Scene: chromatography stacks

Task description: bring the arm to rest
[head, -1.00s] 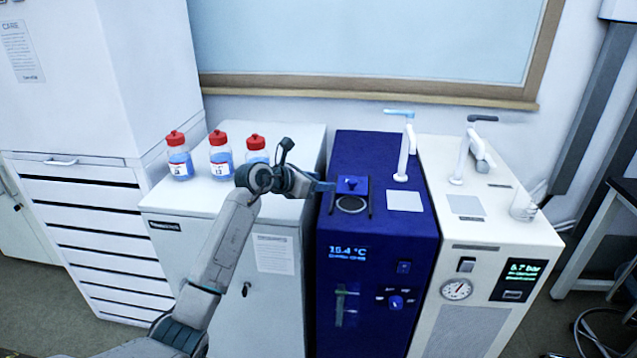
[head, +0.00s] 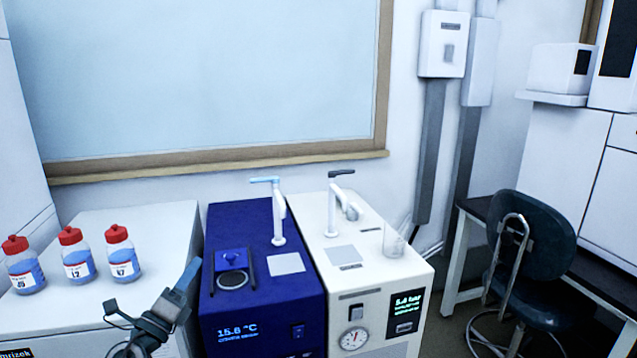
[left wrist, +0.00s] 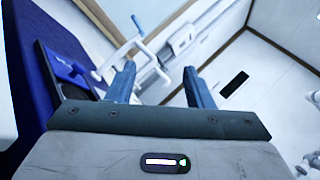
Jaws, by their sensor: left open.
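My left gripper (head: 183,283) is low in the head view, in front of the white cabinet and just left of the blue machine (head: 262,303). In the left wrist view its two fingers (left wrist: 161,88) stand apart with nothing between them. The blue machine has a dark tray with a blue knobbed piece (head: 232,258) on its top, and a tap with a light blue handle. It also shows at the left of the left wrist view (left wrist: 28,75). My right gripper is not in view.
Three red-capped bottles (head: 77,262) of blue liquid stand on the white cabinet (head: 150,225) at left. A white machine (head: 372,262) with a gauge, a black-handled tap and a clear beaker (head: 394,240) stands right of the blue one. A dark chair (head: 535,250) is at right.

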